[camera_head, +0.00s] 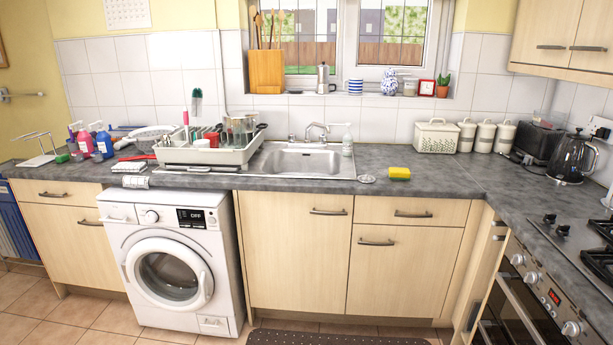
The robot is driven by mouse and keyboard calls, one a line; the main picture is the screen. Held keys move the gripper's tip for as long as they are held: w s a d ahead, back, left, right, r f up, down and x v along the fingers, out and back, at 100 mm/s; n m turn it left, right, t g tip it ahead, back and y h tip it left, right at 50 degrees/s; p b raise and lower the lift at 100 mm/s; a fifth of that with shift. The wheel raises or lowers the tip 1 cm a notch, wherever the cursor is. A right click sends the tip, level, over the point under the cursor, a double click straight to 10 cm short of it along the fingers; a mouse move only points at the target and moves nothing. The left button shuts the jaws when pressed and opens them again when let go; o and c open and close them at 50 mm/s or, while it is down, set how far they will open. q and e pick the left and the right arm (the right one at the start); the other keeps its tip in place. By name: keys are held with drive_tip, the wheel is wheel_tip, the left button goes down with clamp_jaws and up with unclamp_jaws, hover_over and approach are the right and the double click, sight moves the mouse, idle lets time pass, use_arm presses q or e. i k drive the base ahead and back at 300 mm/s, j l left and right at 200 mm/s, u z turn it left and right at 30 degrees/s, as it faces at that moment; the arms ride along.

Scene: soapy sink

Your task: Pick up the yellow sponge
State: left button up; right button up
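The yellow sponge (399,173) lies flat on the grey countertop, to the right of the sink, near the counter's front edge. It is in full view and nothing covers it. A small round grey disc lies on the counter just left of it, apart from it. Neither of my grippers is in the head view, so I cannot see what state they are in.
The metal sink (308,158) with its tap is left of the sponge, beside a full dish rack (211,152). A white basket (436,136) and canisters (486,136) stand behind right. The kettle (572,158) and hob (585,232) are farther right. Counter around the sponge is mostly clear.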

sight(393, 174)
drive_tip(key=i+u, duration=0.15)
drive_tip(key=i, duration=0.5)
drive_tip(key=i+l+u, duration=0.1)
drive_tip(key=i, duration=0.55)
drive_tip(key=i+l+u, duration=0.15)
drive_tip(key=i, duration=0.45)
drive_tip(key=l+z, duration=0.15)
drive_tip(key=z, duration=1.1)
drive_tip(key=i+j, duration=0.05)
